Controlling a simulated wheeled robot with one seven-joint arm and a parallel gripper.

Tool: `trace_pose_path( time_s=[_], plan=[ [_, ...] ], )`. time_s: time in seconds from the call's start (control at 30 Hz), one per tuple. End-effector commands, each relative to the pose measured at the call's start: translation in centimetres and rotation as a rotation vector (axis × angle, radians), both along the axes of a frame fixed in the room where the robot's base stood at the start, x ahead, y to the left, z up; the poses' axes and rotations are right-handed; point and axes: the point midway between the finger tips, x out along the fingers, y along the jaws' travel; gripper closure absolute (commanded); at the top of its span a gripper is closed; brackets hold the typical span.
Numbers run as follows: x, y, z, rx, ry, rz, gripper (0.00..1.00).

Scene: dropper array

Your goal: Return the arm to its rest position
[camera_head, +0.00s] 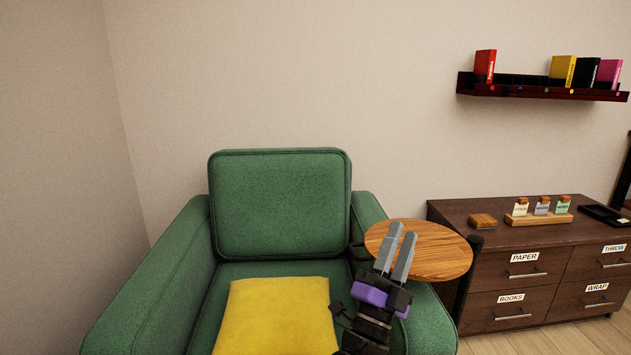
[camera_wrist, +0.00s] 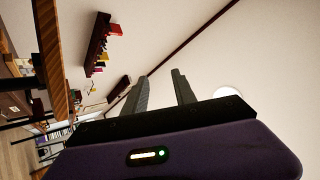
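My gripper (camera_head: 397,252) is raised in front of the round wooden tabletop (camera_head: 447,252), its fingers pointing up. The two grey fingers stand apart with nothing between them. In the wrist view my gripper (camera_wrist: 160,90) also shows two separate fingers against the wall and ceiling, with no object held. My arm comes up from the bottom of the head view, over the right side of the green armchair (camera_head: 281,204).
A yellow cushion (camera_head: 275,316) lies on the armchair seat. A dark drawer cabinet (camera_head: 480,270) stands at right, with labelled drawers and a wooden rack of small bottles (camera_head: 539,217) on top. A wall shelf (camera_head: 520,88) above holds several books. The wall above the armchair is clear.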

Motion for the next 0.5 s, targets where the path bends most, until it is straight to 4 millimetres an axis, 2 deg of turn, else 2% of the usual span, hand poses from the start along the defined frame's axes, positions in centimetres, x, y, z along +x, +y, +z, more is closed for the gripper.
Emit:
trace_pose_path(
  time_s=[0.03, 0.27, 0.5],
  plan=[
    [-1.3, -0.5, -1.6, -0.061, 0.027, 0.005, 0.67],
    [-6.9, -1.1, -7.1, -0.311, 0.159, 0.041, 0.67],
    [-14.0, -1.6, -12.9, -0.525, 0.323, 0.075, 0.67]
  ],
)
